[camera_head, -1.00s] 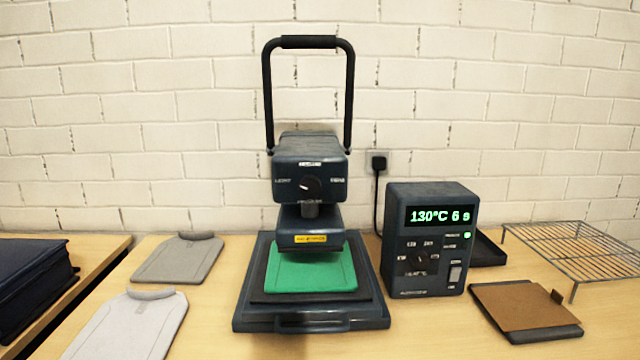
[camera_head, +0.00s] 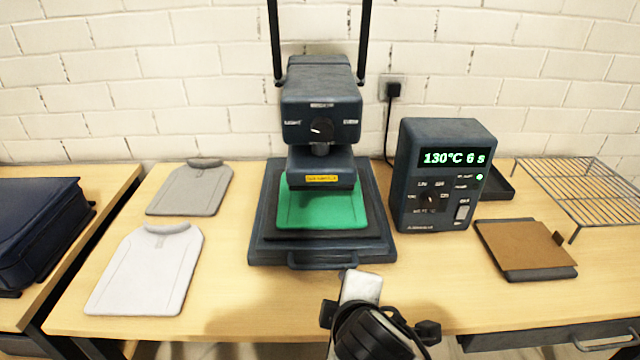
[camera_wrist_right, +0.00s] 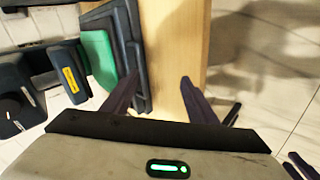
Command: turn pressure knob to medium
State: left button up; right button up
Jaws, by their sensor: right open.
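The pressure knob (camera_head: 321,129) is a dark round dial on the front of the heat press head (camera_head: 345,100). Its white mark is on the left side, towards the label that looks like LIGHT; the other labels are too small to read surely. The knob also shows at the left edge of the wrist view (camera_wrist_right: 10,105). My right gripper (camera_wrist_right: 158,95) is open and empty, its two fingers apart by the table's front edge. In the head view my right arm comes in at bottom centre, in front of the press and well short of the knob. My left gripper is not seen.
A green cloth (camera_head: 322,212) lies on the press's lower plate. The control box (camera_head: 445,175) reads 130°C 6 s. Grey (camera_head: 190,188) and white (camera_head: 146,268) shirt-shaped boards lie left; a brown pad (camera_head: 522,247) and wire rack (camera_head: 590,195) lie right. The press handle (camera_head: 364,40) stands up.

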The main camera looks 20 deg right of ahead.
jog(key=w+a+r+n+t+h, duration=0.1)
jog(key=w+r+n+t+h, duration=0.2)
jog(key=w+r, duration=0.45)
jog(key=n+t+h, duration=0.2)
jog(key=n+t, duration=0.3)
jog(key=n, duration=0.1)
send_near(320, 134)
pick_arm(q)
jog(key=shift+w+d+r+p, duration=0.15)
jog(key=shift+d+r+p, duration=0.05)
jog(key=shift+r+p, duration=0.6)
pick_arm(e)
jog(key=x, duration=0.8)
jog(key=shift+w+d, duration=0.2)
jog(key=c, duration=1)
jog(key=shift+c, duration=0.3)
